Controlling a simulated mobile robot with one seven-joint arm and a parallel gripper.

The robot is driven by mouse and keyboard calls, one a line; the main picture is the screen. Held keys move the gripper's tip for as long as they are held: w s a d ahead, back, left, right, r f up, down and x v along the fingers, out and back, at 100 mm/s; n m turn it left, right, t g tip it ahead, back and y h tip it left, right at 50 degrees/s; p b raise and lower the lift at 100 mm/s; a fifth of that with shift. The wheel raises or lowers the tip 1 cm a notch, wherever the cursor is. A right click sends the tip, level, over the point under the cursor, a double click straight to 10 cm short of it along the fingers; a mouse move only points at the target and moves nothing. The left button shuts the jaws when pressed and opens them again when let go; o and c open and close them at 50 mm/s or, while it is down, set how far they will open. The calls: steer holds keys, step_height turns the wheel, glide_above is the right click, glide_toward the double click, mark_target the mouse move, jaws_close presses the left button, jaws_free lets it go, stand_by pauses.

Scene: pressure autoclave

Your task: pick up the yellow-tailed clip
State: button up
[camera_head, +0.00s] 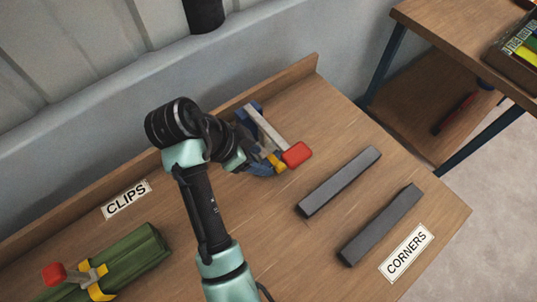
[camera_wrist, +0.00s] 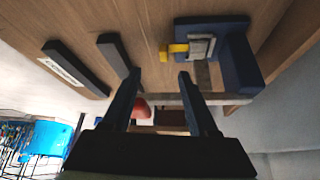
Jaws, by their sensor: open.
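The yellow-tailed clip shows its yellow tail (camera_wrist: 174,51) and grey body (camera_wrist: 201,46) in the wrist view, set at a dark blue angled block (camera_wrist: 242,58). In the head view its yellow part (camera_head: 277,161) shows beside my arm's end, which hides much of the clip and block. My gripper (camera_wrist: 160,73) is open and empty, its two fingers apart. The clip is above and right of the fingertips in the wrist view, outside the gap.
Two dark grey bars (camera_head: 340,181) (camera_head: 381,224) lie to the right, near the CORNERS label (camera_head: 407,252). A green block (camera_head: 127,259) with a yellow band and red knob lies lower left, near the CLIPS label (camera_head: 126,199). A raised wooden edge runs behind.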

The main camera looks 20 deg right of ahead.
mark_target(279, 166)
steer(key=x, duration=0.9)
steer(key=shift+w+d+f, duration=0.1)
steer(key=shift+w+f, duration=0.25)
jaws_close()
